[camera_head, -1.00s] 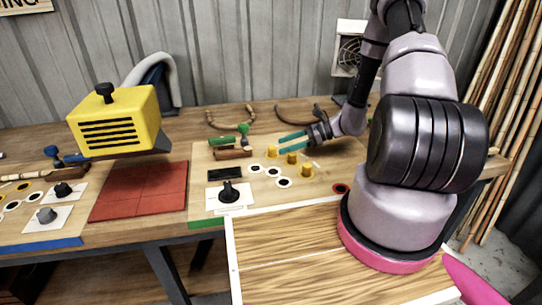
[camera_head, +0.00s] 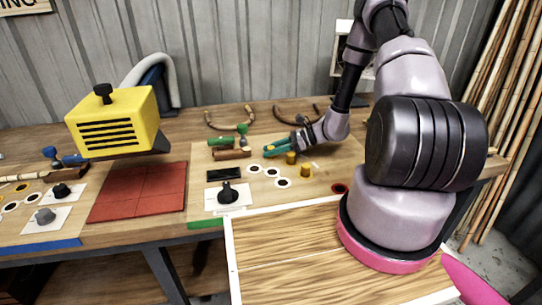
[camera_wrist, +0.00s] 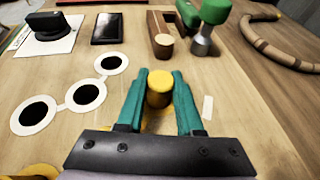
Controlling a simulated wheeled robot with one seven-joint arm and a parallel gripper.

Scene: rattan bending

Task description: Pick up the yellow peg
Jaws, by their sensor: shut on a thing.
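My gripper (camera_head: 278,149) has teal fingers and is low over the wooden board on the table. Its fingers are shut on a yellow peg (camera_wrist: 159,88), which stands between them in the wrist view. In the head view the fingers mostly cover this peg. Two more yellow pegs stand on the board, one (camera_head: 291,158) just in front of the gripper and one (camera_head: 305,170) further to the right.
White-ringed black holes (camera_head: 283,183) lie left of the pegs. A black knob (camera_head: 228,194) and a dark rectangle (camera_head: 224,174) are further left. A red mat (camera_head: 138,191) is far left.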

